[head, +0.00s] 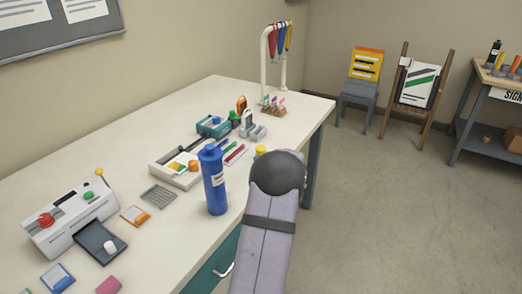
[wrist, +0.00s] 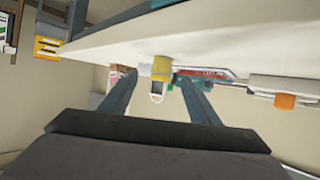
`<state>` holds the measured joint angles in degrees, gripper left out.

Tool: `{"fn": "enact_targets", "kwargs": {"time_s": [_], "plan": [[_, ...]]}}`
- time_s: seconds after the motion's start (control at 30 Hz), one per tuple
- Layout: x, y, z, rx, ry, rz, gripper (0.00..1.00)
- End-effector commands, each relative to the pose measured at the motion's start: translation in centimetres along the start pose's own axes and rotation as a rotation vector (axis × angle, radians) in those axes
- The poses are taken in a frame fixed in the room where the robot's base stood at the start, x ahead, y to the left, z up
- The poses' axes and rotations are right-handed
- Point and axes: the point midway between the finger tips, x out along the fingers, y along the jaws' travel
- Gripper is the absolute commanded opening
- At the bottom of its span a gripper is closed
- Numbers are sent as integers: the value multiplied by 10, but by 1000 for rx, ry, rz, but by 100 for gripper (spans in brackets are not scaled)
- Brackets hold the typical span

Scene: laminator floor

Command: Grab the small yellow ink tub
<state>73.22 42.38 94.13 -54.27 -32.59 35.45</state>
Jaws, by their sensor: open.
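The small yellow ink tub (head: 261,150) stands near the front edge of the white table in the head view, partly hidden behind my arm. In the wrist view, which looks upside down, the yellow tub (wrist: 161,68) shows ahead, between the tips of my gripper (wrist: 155,76). My gripper is open, with a dark finger on each side of the tub's outline and nothing held. I cannot tell how far the tips are from the tub. In the head view my arm hides the fingers.
A tall blue bottle (head: 213,180) stands left of my arm. A laminator (head: 70,222) stands at the left. Open floor lies right of the table.

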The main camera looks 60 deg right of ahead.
Motion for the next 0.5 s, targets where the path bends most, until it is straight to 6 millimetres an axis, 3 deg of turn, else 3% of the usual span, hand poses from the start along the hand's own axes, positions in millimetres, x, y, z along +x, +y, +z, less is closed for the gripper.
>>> {"fn": "enact_targets", "kwargs": {"time_s": [0.23,0.5], "plan": [[2,-2,0,33,14,-13,56],[19,-2,-1,31,14,-12,56]]}}
